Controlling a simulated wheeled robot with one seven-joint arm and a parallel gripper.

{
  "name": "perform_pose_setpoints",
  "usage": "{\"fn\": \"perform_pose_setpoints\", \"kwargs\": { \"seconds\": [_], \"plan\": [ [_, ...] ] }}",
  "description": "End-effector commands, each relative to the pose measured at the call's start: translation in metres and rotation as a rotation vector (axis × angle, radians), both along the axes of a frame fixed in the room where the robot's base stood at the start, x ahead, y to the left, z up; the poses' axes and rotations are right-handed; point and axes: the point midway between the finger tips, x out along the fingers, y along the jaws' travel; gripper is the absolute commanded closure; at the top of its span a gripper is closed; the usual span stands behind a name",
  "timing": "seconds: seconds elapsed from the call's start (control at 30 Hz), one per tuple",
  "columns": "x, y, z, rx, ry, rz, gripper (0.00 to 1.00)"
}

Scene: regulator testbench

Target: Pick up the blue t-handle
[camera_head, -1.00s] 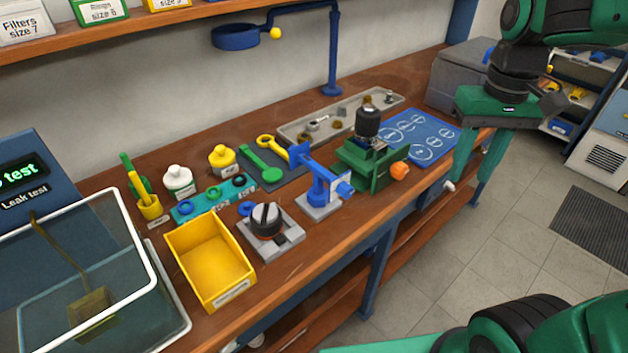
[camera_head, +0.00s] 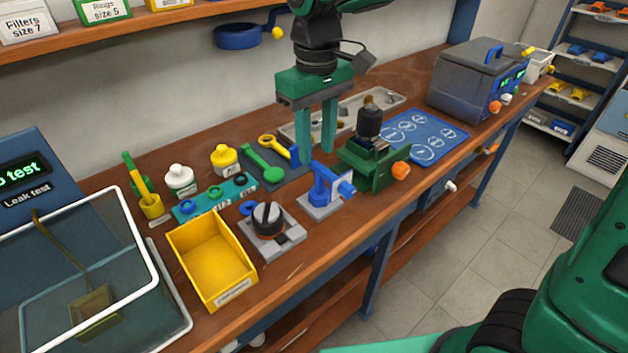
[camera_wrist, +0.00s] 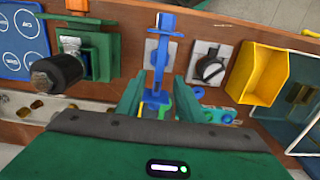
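The blue t-handle (camera_head: 320,181) is on a blue upright fixture with a light grey base plate (camera_head: 322,208), near the front edge of the bench. A blue arm slants from it toward the back left. In the wrist view the blue handle (camera_wrist: 158,62) runs lengthwise, its near end showing between my fingers. My gripper (camera_head: 318,153) is open and points down just behind the fixture. In the wrist view my gripper (camera_wrist: 157,97) shows its two fingers apart, one on each side of the handle. I see no grip on it; the exact height gap is unclear.
A green vise-like fixture (camera_head: 372,168) with a dark cylinder stands close on the right. A black knob on a grey plate (camera_head: 270,230) and a yellow bin (camera_head: 212,262) are on the left. Green and yellow tools (camera_head: 264,160) and a metal tray (camera_head: 372,104) lie behind.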

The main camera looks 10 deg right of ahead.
Motion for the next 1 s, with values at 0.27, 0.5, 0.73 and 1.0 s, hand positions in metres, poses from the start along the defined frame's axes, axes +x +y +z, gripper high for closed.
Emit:
{"fn": "perform_pose_setpoints", "kwargs": {
  "seconds": [0.27, 0.5, 0.73, 1.0],
  "plan": [
    [-0.002, -0.002, -0.021, -0.002, 0.002, -0.001, 0.66],
    [-0.003, -0.004, -0.053, -0.001, 0.002, 0.000, 0.66],
    [-0.002, -0.004, -0.061, 0.001, -0.001, -0.002, 0.66],
    [-0.002, -0.004, -0.060, 0.001, -0.001, -0.002, 1.00]
  ]
}}
